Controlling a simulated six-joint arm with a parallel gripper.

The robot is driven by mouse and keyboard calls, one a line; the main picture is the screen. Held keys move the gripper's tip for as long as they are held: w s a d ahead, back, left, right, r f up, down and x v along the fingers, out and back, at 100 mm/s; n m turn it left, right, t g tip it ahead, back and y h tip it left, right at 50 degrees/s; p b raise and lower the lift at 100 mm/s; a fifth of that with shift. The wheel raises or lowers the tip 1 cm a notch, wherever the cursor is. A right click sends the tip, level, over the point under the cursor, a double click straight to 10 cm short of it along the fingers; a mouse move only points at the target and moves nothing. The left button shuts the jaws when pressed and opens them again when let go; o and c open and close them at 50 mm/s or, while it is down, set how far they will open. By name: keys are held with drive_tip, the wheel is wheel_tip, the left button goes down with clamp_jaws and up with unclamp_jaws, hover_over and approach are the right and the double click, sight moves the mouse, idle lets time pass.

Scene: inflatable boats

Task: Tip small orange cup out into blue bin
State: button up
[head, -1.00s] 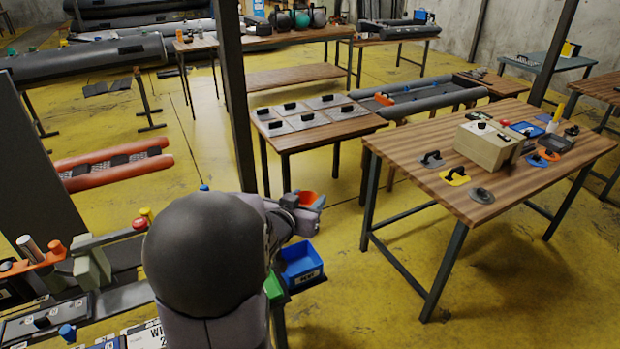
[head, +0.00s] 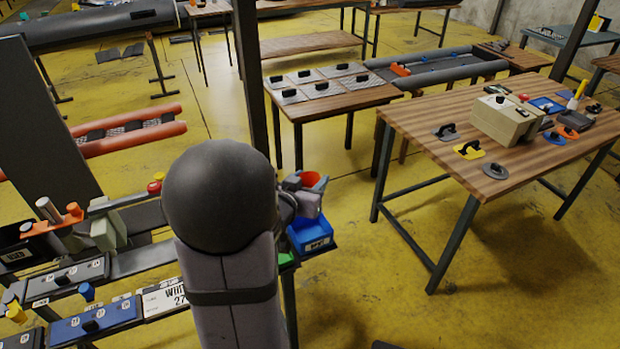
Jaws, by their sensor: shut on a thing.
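The gripper hides part of the bin's opening. I cannot see what the cup or the bin holds.
A green bin (head: 285,259) sits just left of the blue bin, partly behind my arm. At the left, a bench holds labelled trays (head: 92,320) and coloured bottles. A wooden table (head: 440,115) with hand tools stands to the right, with clear yellow floor between.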

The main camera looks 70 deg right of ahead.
drive_tip(key=n+p, duration=0.1)
drive_tip(key=f+n+g+p, duration=0.1)
drive_tip(key=shift+w+n+g, duration=0.3)
drive_tip(key=shift+w, duration=0.1)
drive_tip(key=f+n+g, duration=0.2)
drive_tip(key=n, duration=0.1)
drive_tip(key=shift+w+f+n+h, duration=0.1)
drive_tip(key=shift+w+n+h, duration=0.2)
drive_tip(key=shift+w, duration=0.05)
drive_tip(key=n+b, duration=0.1)
drive_tip(key=s+f+n+g+h+b, duration=0.1)
drive_tip(key=n, duration=0.1)
drive_tip(key=shift+f+g, duration=0.3)
drive_tip(key=n+h, duration=0.1)
drive_tip(key=n, duration=0.2)
drive_tip(key=n+h+b, duration=0.1)
drive_tip(key=n, duration=0.2)
drive_tip(key=s+f+n+g, duration=0.1)
drive_tip(key=n, duration=0.1)
drive_tip(key=shift+n+h, duration=0.4)
